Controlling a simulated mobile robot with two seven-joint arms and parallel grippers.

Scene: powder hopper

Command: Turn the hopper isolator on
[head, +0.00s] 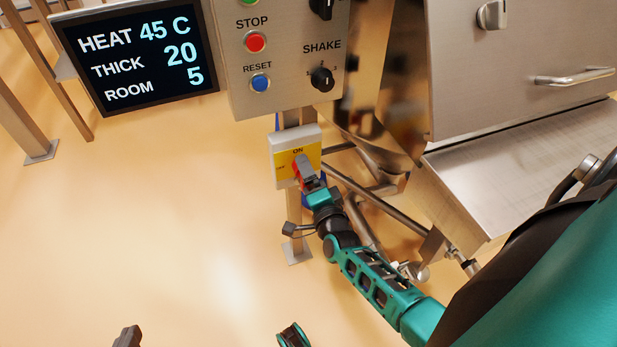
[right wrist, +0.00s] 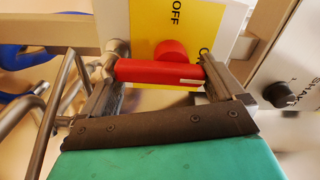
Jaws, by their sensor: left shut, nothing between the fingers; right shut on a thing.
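The hopper isolator (head: 284,143) is a pale box with a yellow plate, ON at its top and OFF at its left, below the control panel. My right gripper (head: 303,167) is at its red handle. In the right wrist view, the gripper (right wrist: 165,85) is shut on the red handle (right wrist: 150,71), with a finger at each end. The bar lies across the view, its right end close to the partly hidden ON letters; OFF is above it. My left gripper (head: 127,337) is shut and empty at the bottom edge, far from the isolator, and mostly cut off.
The control panel (head: 233,100) with STOP, RESET and SHAKE controls is just above the isolator. A display (head: 140,50) reads HEAT 45 C, THICK 20, ROOM 5. The steel hopper (head: 470,90) and its frame tubes are close on the right.

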